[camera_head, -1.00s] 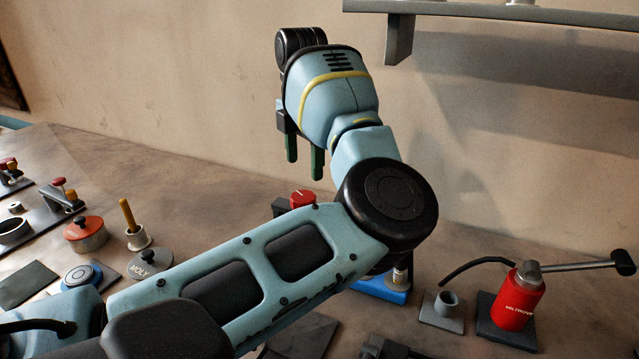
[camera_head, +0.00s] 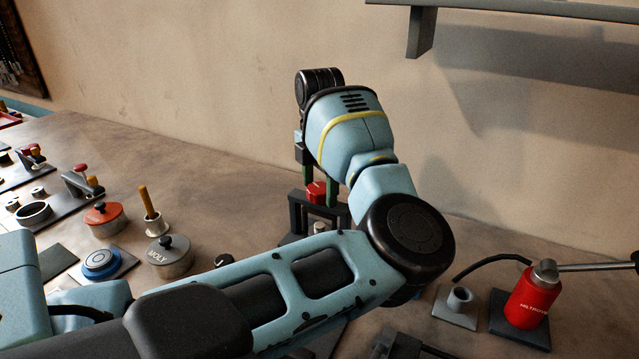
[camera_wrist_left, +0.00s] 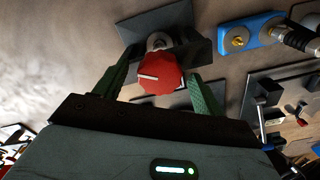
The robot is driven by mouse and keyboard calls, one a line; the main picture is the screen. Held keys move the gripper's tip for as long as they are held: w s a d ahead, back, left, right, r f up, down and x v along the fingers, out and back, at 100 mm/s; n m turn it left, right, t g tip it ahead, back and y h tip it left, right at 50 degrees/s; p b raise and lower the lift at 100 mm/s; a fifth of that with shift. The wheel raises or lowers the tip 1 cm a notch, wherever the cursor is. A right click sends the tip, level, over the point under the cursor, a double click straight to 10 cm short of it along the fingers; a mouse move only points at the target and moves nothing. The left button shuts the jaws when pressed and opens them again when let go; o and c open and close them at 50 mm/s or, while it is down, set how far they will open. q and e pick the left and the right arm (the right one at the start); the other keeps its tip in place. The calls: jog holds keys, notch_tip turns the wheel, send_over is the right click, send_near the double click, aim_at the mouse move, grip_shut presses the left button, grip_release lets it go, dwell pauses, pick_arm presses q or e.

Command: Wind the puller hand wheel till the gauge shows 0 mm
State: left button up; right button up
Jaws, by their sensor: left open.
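The red hand wheel (camera_head: 317,192), a faceted knob with a white mark, sits on top of a dark puller frame (camera_head: 298,212) on the bench. In the left wrist view the wheel (camera_wrist_left: 160,76) lies between the two green fingers, its white mark pointing left. My left gripper (camera_head: 318,182) is open, pointing down over the wheel, with one finger on each side; in the wrist view (camera_wrist_left: 160,68) small gaps seem to show beside the wheel. My left forearm hides part of the puller's base. I cannot make out a gauge reading. My right gripper is not in view.
A red bottle jack (camera_head: 530,298) with a long handle and a small grey cup (camera_head: 459,300) stand at the right. A lidded MOLY tin (camera_head: 169,256), an orange-lidded tin (camera_head: 105,218) and a brush pot (camera_head: 152,222) stand at the left. A shelf overhangs the upper right.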

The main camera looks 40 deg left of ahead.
pick_arm(q)
jog(key=c, duration=0.8)
jog(key=shift+c, duration=0.9)
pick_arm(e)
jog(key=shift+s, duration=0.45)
pick_arm(q)
jog(key=shift+n, duration=0.4)
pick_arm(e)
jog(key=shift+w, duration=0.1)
